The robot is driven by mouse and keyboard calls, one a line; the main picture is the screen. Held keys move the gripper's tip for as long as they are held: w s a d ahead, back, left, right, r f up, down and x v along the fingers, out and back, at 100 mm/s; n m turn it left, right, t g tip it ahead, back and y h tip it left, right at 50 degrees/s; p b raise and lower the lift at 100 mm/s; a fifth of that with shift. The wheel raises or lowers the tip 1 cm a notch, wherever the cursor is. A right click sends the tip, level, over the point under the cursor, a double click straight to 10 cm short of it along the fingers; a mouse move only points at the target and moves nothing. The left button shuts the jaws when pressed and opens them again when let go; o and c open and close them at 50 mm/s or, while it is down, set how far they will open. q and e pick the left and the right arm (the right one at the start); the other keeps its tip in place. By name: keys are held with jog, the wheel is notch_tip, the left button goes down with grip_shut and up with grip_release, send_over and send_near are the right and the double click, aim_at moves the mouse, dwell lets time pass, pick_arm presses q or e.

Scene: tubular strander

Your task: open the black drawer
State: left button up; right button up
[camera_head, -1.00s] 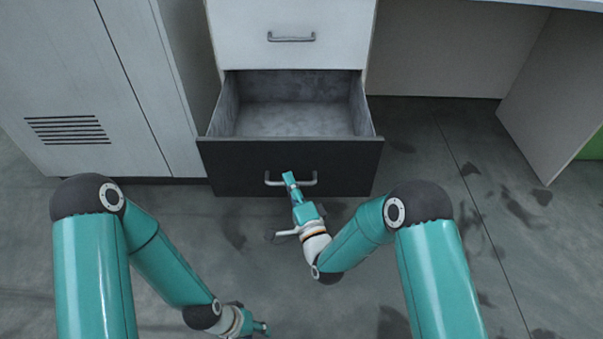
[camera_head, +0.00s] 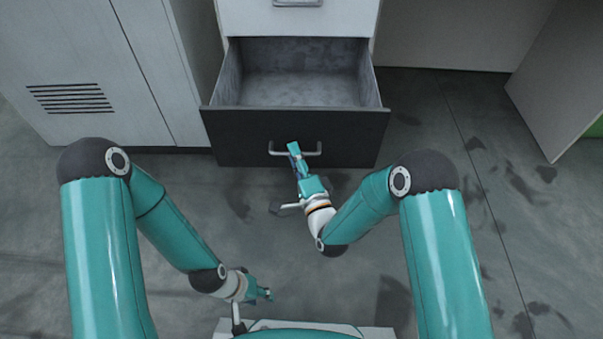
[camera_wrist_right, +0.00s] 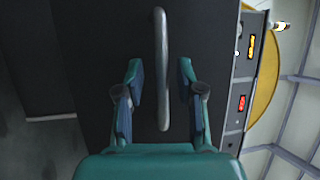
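The black drawer (camera_head: 240,141) stands pulled out under a white cabinet front, its grey inside (camera_head: 297,90) empty. Its light bar handle (camera_head: 313,153) is on the front panel. My right gripper (camera_head: 294,149) is at the handle in the head view. In the right wrist view the handle (camera_wrist_right: 162,70) runs upright between the two open fingers of my right gripper (camera_wrist_right: 162,95), with a gap on each side. My left gripper (camera_head: 266,293) is low over the floor, away from the drawer; its fingers are too small to judge.
A grey cabinet with a vent (camera_head: 72,98) stands left of the drawer. A closed white drawer (camera_head: 295,20) is above. A desk side panel (camera_head: 560,75) stands at right. The floor between is clear. In the right wrist view a panel with lit labels (camera_wrist_right: 243,85) shows at right.

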jog(key=v, duration=1.1)
jog(key=shift+s+d, duration=0.15)
